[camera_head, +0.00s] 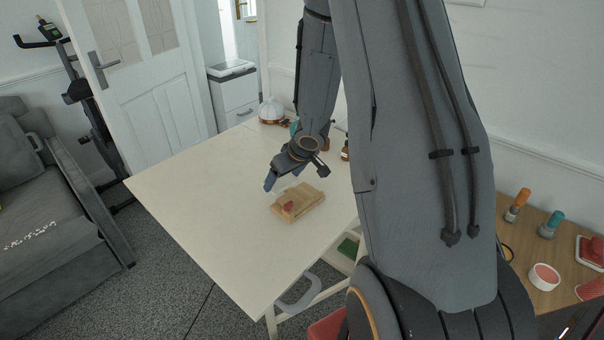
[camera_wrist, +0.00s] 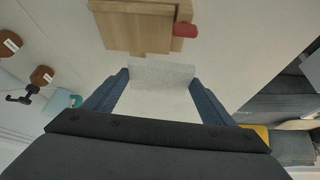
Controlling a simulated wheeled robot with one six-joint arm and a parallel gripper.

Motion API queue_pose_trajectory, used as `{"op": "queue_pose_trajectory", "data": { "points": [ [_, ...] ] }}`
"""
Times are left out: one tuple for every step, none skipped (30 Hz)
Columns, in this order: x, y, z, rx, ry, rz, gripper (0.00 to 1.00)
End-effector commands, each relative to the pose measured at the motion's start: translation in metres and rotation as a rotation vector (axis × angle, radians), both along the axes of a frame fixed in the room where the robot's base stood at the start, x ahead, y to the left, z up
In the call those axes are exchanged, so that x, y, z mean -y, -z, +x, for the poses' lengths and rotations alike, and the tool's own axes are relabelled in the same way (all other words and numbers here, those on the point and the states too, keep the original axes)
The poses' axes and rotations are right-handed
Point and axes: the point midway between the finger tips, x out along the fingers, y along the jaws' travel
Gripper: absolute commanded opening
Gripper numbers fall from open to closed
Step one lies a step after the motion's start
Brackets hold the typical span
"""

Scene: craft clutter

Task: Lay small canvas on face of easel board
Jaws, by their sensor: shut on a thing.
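The small canvas (camera_wrist: 162,75) is a pale, thin, textured piece between the two blue fingers of my gripper (camera_wrist: 157,85) in the wrist view. My gripper is shut on it and holds it over the table. In the head view my gripper (camera_head: 285,182) is just behind the wooden easel board (camera_head: 308,197), and the canvas is hard to make out there. A small red piece (camera_head: 289,206) is at the easel board's near side.
The white table (camera_head: 190,190) is clear to the left of the easel board. A white and copper object (camera_head: 271,111) and several small items stand at the table's back.

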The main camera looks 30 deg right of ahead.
Motion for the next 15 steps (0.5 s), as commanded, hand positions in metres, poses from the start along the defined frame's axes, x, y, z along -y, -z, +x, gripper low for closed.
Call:
{"op": "queue_pose_trajectory", "data": {
  "points": [
    [0.014,-0.001,-0.002,0.001,-0.010,0.000,0.56],
    [0.020,-0.001,-0.003,0.001,-0.020,-0.001,0.56],
    [0.028,-0.001,-0.006,0.000,-0.031,0.000,0.56],
    [0.034,-0.001,-0.008,-0.001,-0.039,-0.001,0.56],
    [0.038,0.000,-0.009,0.000,-0.047,0.001,0.56],
    [0.044,-0.001,-0.011,0.000,-0.056,0.000,0.56],
    [0.048,0.000,-0.012,0.000,-0.061,0.001,0.56],
    [0.051,0.000,-0.013,0.000,-0.067,0.000,0.56],
    [0.054,0.000,-0.014,0.000,-0.071,-0.001,0.56],
    [0.055,0.000,-0.014,0.000,-0.073,-0.001,0.56],
    [0.055,0.001,-0.015,0.000,-0.076,-0.001,0.56],
    [0.056,0.002,-0.015,0.000,-0.078,-0.001,0.56],
    [0.056,0.002,-0.015,0.000,-0.079,-0.001,0.56],
    [0.055,0.003,-0.014,0.000,-0.079,0.000,0.56],
    [0.055,0.005,-0.014,0.000,-0.079,0.000,0.56]
  ]
}}
